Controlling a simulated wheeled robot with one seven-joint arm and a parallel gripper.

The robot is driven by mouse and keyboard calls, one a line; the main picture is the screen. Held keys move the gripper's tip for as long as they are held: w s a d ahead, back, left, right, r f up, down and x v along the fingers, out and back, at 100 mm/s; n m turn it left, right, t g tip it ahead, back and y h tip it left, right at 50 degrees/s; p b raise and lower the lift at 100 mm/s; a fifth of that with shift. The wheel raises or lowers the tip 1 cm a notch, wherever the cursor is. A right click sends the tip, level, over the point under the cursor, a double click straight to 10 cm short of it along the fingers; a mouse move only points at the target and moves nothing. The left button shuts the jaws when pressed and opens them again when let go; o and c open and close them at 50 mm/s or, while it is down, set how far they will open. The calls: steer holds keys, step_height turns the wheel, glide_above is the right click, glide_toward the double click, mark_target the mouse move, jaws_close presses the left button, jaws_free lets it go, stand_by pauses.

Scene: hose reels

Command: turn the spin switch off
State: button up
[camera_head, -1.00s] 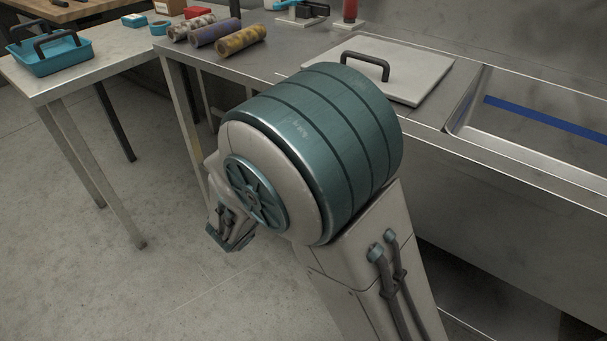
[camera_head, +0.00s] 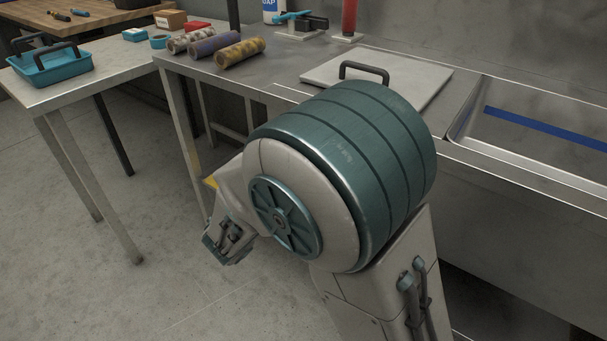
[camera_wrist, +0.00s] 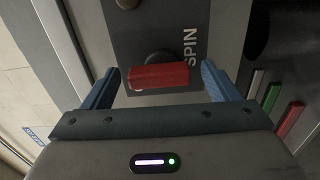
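In the wrist view, the spin switch is a red bar-shaped handle (camera_wrist: 160,77) on a round dark base, set on a dark grey panel (camera_wrist: 215,20). The white label "SPIN" (camera_wrist: 190,47) stands beside it. The handle lies crosswise in this picture. My gripper (camera_wrist: 160,73) is open, with one blue finger on each side of the handle. A gap shows between the handle and each finger. In the head view my arm hides the switch and my gripper.
Another round knob (camera_wrist: 127,3) sits at the top of the panel. Green (camera_wrist: 271,97) and red (camera_wrist: 290,120) bars are at the right. In the head view, a steel bench with a sink (camera_head: 540,125), a lidded board (camera_head: 420,78) and rolls (camera_head: 240,51) stands behind my arm.

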steer(key=p+v, duration=0.2)
steer(key=v, duration=1.1)
steer(key=shift+s+a+p, duration=0.25)
steer(key=shift+s+p, duration=0.05)
steer(key=shift+p, duration=0.05)
steer(key=s+d+r+m+g+y+p, duration=0.1)
steer(key=s+d+r+m+g+p, duration=0.15)
steer(key=d+r+g+p, duration=0.65)
steer(key=s+d+r+m+g+y+p, duration=0.1)
steer(key=s+d+r+m+g+p, duration=0.1)
steer(key=d+r+m+g+p, duration=0.65)
steer(key=s+d+r+t+y+p, duration=0.1)
steer(key=d+r+t+y+p, duration=0.1)
steer(key=r+p, duration=0.4)
steer(key=s+d+r+t+y+p, duration=0.1)
steer(key=d+r+t+y+p, duration=0.2)
steer(key=r+y+p, duration=0.3)
steer(key=shift+s+r+n+t+y+p, duration=0.2)
steer(key=shift+s+n+t+y+p, duration=0.15)
steer(key=shift+t+y, duration=0.2)
